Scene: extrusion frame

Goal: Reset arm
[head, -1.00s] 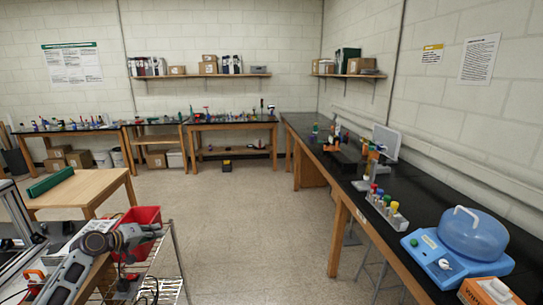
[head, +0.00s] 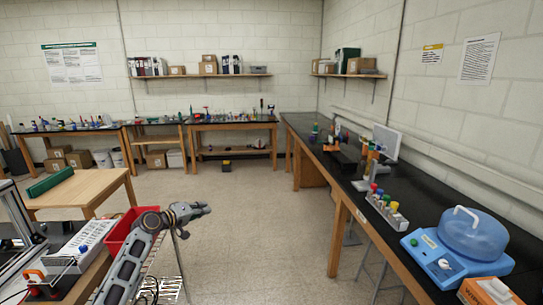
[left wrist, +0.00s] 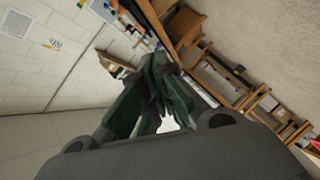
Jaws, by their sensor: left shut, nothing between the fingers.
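My left gripper (head: 201,208) is in the lower middle of the head view, at the end of my arm that comes up from the bottom left. It is shut and empty, held in the air over the floor to the right of a red bin (head: 122,228). In the left wrist view its dark fingers (left wrist: 160,98) are together, with the room tilted behind them. My right gripper is not in view.
A black bench (head: 345,170) runs along the right with a blue-domed device (head: 470,238) and a rack of colored caps (head: 386,212). A wooden table (head: 80,190) bearing a green case (head: 50,183) is at left. The middle floor (head: 250,230) is clear.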

